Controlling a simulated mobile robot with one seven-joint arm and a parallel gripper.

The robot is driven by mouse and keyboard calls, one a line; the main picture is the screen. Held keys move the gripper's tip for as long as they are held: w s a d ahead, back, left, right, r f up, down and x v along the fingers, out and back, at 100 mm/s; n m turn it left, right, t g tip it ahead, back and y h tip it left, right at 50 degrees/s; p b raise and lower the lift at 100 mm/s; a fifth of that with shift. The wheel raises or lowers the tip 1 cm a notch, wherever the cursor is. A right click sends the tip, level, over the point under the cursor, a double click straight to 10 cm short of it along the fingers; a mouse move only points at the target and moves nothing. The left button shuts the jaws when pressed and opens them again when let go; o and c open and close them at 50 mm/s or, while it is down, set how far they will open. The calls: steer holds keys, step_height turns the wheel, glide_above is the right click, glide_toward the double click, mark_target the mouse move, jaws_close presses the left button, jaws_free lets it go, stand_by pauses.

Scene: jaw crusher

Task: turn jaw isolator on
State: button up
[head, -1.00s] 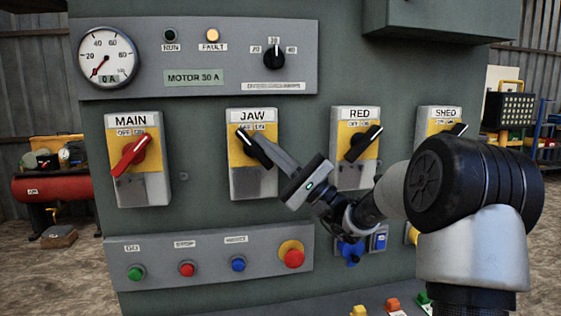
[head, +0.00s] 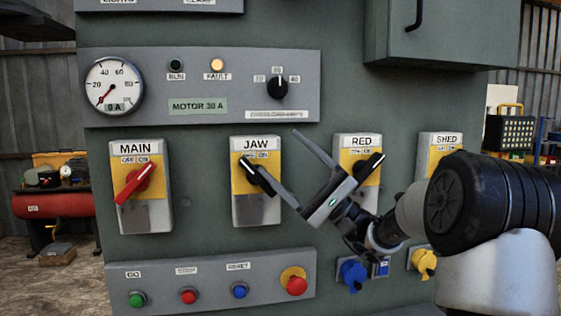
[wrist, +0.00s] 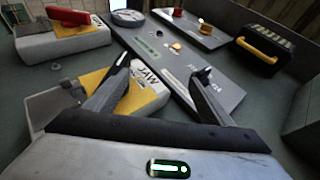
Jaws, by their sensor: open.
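The JAW isolator (head: 256,210) is a grey box with a yellow plate on the green cabinet. Its black handle (head: 250,168) slants to the upper left, towards the OFF label. My gripper (head: 280,154) is open in front of the JAW box and to its right. One finger reaches across the handle's lower right end; the other points up past the box's right edge. I cannot tell whether the finger touches the handle. In the wrist view, the JAW box (wrist: 150,98) lies behind the left finger of my gripper (wrist: 164,68), and the handle is mostly hidden.
The MAIN isolator (head: 156,215) with a red handle is to the left. The RED isolator (head: 345,150) and SHED isolator (head: 440,140) are to the right. A gauge panel (head: 215,60) is above; a push-button panel (head: 210,265) is below.

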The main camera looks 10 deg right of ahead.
steer(key=shift+o, duration=0.9)
steer(key=shift+s+a, duration=0.1)
steer(key=shift+s, duration=0.15)
steer(key=s+d+r+p, duration=0.5)
steer(key=d+r+p, duration=0.2)
steer(key=d, duration=0.3)
steer(key=shift+r, duration=0.55)
steer(key=shift+s+d, duration=0.1)
steer(key=b+v, duration=0.1)
steer(key=v, duration=1.6)
steer(key=shift+d, duration=0.25)
steer(key=shift+f, duration=0.1)
